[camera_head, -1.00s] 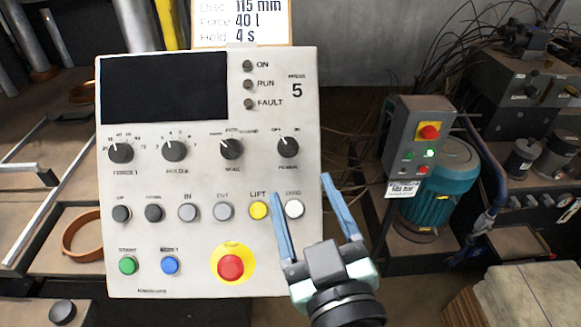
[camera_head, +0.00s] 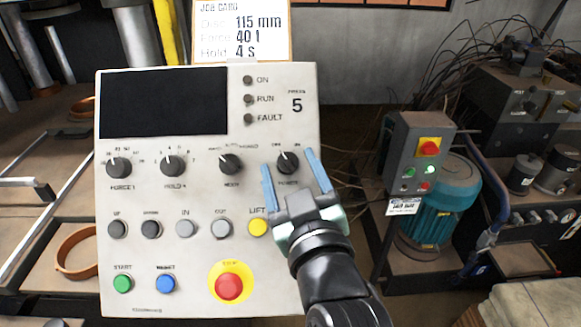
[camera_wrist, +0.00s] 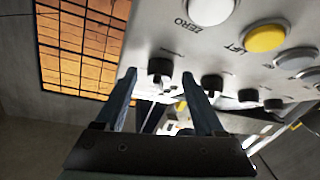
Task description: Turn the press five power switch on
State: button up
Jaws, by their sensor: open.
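The press five panel (camera_head: 208,260) is a pale box with a dark blank screen (camera_head: 163,101). Its black power switch knob (camera_head: 288,162) is at the right end of the knob row, with its pointer toward the upper left, the OFF side. My gripper (camera_head: 291,160) is open, its two blue fingers on either side of the power knob in the head view. In the wrist view the knob (camera_wrist: 160,70) shows between and beyond the fingers. I cannot tell whether the fingers touch it. The ON lamp (camera_head: 248,80) looks dark. My gripper hides the ZERO button in the head view.
The mode knob (camera_head: 231,164) is just left of my fingers. The yellow LIFT button (camera_head: 258,227) and red stop button (camera_head: 228,286) are below it. A grey control box (camera_head: 418,150) with a lit green lamp stands right, by a teal motor (camera_head: 440,205).

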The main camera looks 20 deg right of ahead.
jog(key=shift+c, duration=0.3)
grip_shut()
jog(key=shift+a+m+h+p, duration=0.1)
jog(key=shift+m+h+p, duration=0.25)
jog(key=shift+m, duration=0.15)
jog(key=shift+a+r+m+h+p, duration=0.1)
jog(key=shift+m+h+p, duration=0.3)
jog(key=shift+m+h, duration=0.25)
jog(key=m+h, duration=0.2)
jog(key=m, duration=0.1)
jog(key=shift+w+a+m+g, duration=0.1)
jog(key=shift+a+m+g, duration=0.05)
jog(key=shift+m+g, duration=0.15)
jog(key=m+g+h+b, duration=0.1)
jog(key=m, duration=0.1)
jog(key=m+h+b, duration=0.2)
jog(key=shift+w+a+f+m+g, duration=0.1)
jog(key=shift+a+f+m+g, duration=0.15)
jog(key=shift+g, duration=0.15)
jog(key=shift+w+r+m+g+h+b, duration=0.1)
jog(key=shift+m+g+h+b, duration=0.4)
jog(key=shift+m, duration=0.45)
jog(key=shift+s+r+m+g+h+b, duration=0.1)
jog(key=shift+m+g+h+b, duration=0.45)
jog(key=shift+m, duration=0.45)
jog(key=shift+w+r+m+g+h+b, duration=0.1)
jog(key=shift+m+g+h+b, duration=0.25)
jog(key=shift+m+g, duration=0.45)
jog(key=shift+m, duration=0.35)
